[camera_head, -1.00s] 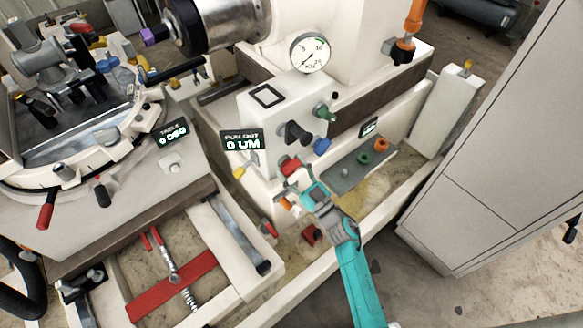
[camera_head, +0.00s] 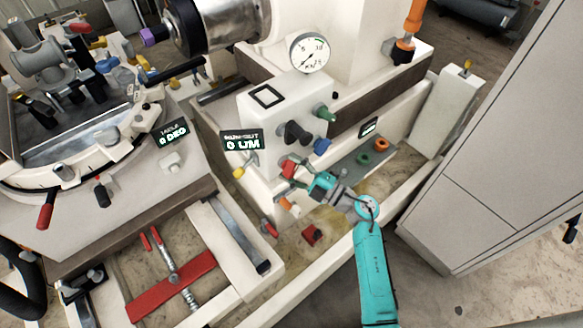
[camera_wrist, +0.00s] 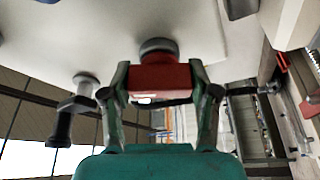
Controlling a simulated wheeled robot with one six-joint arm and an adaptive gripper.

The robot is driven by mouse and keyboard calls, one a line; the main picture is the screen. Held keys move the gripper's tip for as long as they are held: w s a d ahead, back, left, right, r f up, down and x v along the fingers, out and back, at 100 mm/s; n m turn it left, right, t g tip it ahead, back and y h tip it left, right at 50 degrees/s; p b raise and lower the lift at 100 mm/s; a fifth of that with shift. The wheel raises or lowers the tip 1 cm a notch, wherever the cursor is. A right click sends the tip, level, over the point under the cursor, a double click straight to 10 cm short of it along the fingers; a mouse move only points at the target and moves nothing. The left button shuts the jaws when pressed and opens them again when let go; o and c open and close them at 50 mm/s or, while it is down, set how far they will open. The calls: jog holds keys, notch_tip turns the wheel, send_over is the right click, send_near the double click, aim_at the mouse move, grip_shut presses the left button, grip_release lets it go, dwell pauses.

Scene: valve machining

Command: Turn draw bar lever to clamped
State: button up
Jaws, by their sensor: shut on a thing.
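A red handle (camera_head: 288,169) sticks out of the lower front of the white control housing (camera_head: 262,122). In the wrist view it is a red block (camera_wrist: 160,80) on a dark round base against a pale panel. My gripper (camera_head: 300,170) has come to it from the right, and its two fingers (camera_wrist: 161,92) are shut on the red handle from both sides. The fingers partly hide it in the head view. No readable label shows whether this is the draw bar lever or which position is clamped.
A black knob (camera_head: 297,133), a blue knob (camera_head: 322,146) and a green knob (camera_head: 325,114) sit close above my gripper. An orange-tipped handle (camera_head: 289,206) is just below. A grey plate (camera_head: 350,168) lies to the right.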

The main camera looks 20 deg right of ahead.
jog(key=n+g, duration=0.2)
jog(key=n, duration=0.3)
jog(key=shift+n+h, duration=0.3)
jog(key=shift+n, duration=0.1)
dwell(0.3)
jog(key=o, duration=1.2)
jog(key=shift+a, duration=0.1)
jog(key=shift+c, duration=0.2)
jog(key=v, duration=1.2)
jog(key=shift+s+r, duration=0.1)
